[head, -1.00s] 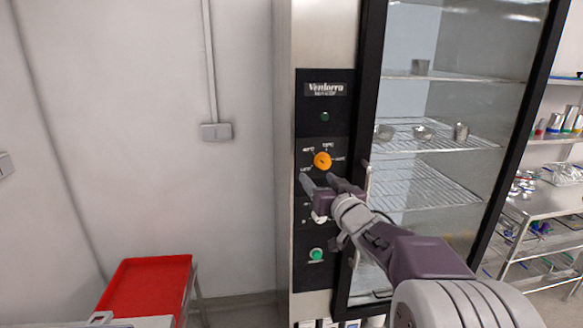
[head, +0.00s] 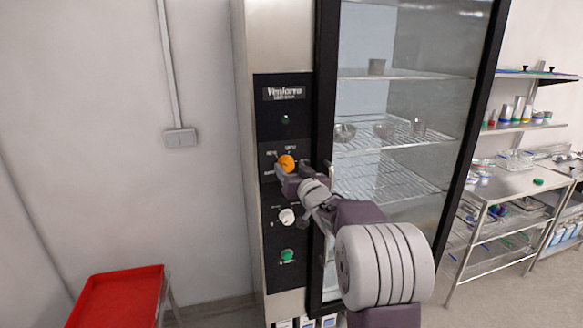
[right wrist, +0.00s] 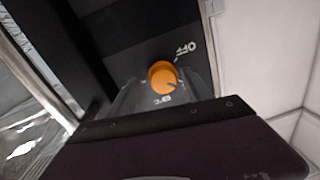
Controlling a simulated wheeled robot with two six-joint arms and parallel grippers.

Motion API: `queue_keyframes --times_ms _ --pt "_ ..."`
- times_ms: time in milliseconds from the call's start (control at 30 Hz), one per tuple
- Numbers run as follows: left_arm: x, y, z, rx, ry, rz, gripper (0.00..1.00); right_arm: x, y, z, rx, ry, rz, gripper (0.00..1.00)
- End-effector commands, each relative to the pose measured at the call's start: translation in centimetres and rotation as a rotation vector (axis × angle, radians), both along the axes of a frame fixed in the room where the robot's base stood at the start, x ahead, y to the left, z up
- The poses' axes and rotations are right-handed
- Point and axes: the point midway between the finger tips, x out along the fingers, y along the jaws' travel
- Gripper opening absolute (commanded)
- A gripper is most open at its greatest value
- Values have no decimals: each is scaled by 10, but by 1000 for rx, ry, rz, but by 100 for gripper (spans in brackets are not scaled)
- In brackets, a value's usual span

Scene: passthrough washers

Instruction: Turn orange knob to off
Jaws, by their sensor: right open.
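The orange knob (head: 287,163) sits on the black control panel (head: 283,104) of the tall cabinet. In the right wrist view the orange knob (right wrist: 162,75) shows a dark pointer mark at its lower right, with the word OFF printed above and to its right. The pointer is not at OFF. My right gripper (head: 291,169) is open, its fingertips on either side of the knob or just in front of it. I cannot tell whether they touch it. My left gripper is not in view.
Below the knob are a white knob (head: 287,217) and a green button (head: 287,255). The glass door (head: 390,130) with wire shelves is right of the panel. A red tray (head: 117,297) stands at lower left. A steel shelf unit (head: 510,183) stands at right.

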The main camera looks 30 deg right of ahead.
Motion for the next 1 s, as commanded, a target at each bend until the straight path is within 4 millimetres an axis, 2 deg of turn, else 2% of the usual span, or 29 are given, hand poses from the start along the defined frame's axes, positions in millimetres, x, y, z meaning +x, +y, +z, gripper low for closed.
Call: queue_keyframes --times_ms 167,200,400,733,1000 --pt "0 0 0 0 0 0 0 1 0 0 0 -1 0 59" --pt "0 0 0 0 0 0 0 0 0 0 0 -1 0 56" --pt "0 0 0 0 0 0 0 0 0 0 0 0 1 0" --pt "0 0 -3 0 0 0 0 0 0 -1 -41 10 0 0" --pt "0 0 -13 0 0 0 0 0 0 -2 -215 50 1 0"
